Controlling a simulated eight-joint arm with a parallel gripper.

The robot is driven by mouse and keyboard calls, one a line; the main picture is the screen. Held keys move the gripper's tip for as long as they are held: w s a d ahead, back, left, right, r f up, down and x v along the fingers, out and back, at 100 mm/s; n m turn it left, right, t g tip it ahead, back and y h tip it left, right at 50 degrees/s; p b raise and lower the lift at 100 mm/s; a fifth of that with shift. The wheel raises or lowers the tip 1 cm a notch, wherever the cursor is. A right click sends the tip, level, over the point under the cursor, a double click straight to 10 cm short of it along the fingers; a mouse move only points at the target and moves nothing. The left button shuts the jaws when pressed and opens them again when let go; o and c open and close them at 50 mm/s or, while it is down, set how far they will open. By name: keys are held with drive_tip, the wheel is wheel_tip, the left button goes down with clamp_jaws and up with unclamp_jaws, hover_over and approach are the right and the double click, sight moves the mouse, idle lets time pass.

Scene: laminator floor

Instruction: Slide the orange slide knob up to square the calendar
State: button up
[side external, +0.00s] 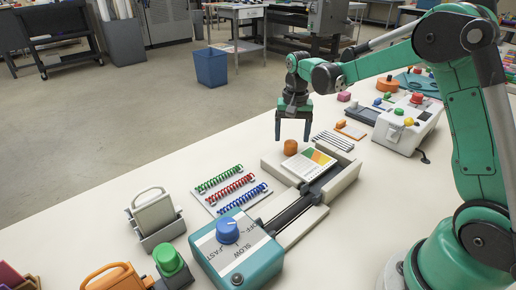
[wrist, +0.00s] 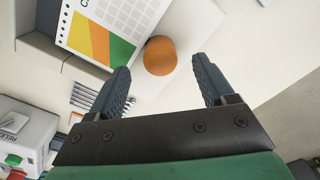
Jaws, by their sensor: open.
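The orange slide knob (side external: 290,147) is a short round cylinder at the far left of the grey and white calendar device. In the wrist view the knob (wrist: 160,56) lies between and beyond my fingertips. The calendar (side external: 312,165), a white sheet with orange, yellow and green bands, lies on the device beside the knob; part of it also shows in the wrist view (wrist: 115,25). My gripper (side external: 292,142) is open and points down just above the knob. Its fingers (wrist: 165,75) look apart from the knob, though the exact height is hard to tell.
A teal box with a blue dial (side external: 227,230) stands in front. Coloured spiral coils (side external: 231,189) lie at left. A white machine with coloured buttons (side external: 408,121) and an orange block on a small plate (side external: 349,129) are at right. The table left of the knob is clear.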

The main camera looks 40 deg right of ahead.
drive_tip(key=shift+f, duration=1.2)
clamp_jaws()
